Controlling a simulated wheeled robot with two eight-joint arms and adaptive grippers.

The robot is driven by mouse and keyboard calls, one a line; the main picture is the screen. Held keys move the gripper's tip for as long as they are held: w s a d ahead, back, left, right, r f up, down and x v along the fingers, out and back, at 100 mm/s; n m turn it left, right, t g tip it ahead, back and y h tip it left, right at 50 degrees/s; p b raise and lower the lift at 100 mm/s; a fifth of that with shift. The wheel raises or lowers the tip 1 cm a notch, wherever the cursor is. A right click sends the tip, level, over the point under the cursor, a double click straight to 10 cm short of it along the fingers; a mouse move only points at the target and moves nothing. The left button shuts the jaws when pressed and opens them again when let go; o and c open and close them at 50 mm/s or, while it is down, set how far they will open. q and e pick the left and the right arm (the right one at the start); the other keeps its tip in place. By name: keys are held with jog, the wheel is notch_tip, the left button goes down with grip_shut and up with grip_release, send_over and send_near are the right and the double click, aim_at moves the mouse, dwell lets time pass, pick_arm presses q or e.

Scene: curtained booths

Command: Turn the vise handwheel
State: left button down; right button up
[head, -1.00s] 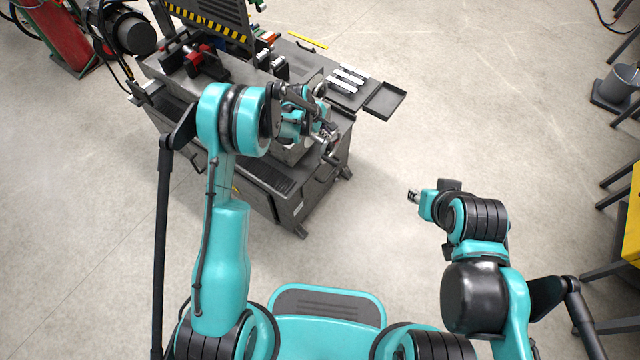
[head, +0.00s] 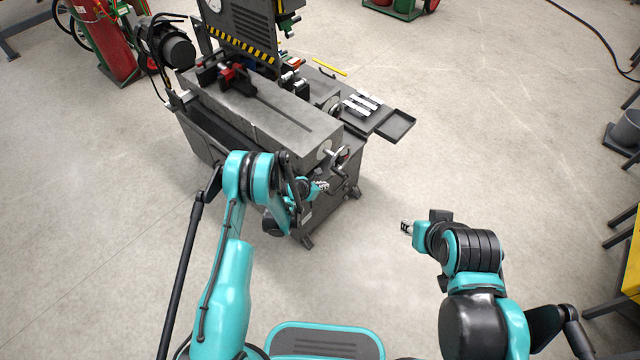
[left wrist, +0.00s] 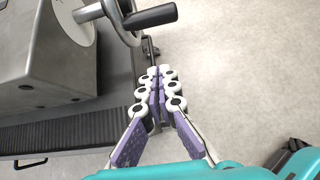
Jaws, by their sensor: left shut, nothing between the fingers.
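The handwheel (head: 342,155), a metal wheel with a dark crank handle, is on the near right end of the grey machine. My left gripper (head: 322,186) is just in front of and below it, apart from it. In the left wrist view the wheel's rim (left wrist: 123,22) and black handle (left wrist: 152,17) show at the top, beyond the fingertips. The left gripper's fingers (left wrist: 160,74) are together with nothing between them. My right gripper (head: 404,227) hangs over bare floor to the right, too small to tell if open.
The machine (head: 270,118) carries a red-and-black vise part (head: 232,77) and a striped guard (head: 240,42). A side table with a dark tray (head: 396,126) juts out at its right. A yellow table edge (head: 628,262) is at far right. Floor between is clear.

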pick_arm(q)
jog(key=b+x, duration=0.2)
jog(key=x, duration=0.4)
jog(key=shift+w+d+r+b, duration=0.2)
jog(key=shift+r, duration=0.35)
jog(key=shift+w+d+r+b, duration=0.2)
jog(key=shift+r, duration=0.35)
jog(key=shift+w+d+r+b, duration=0.2)
jog(key=shift+r, duration=0.4)
jog(key=shift+a+r, duration=0.1)
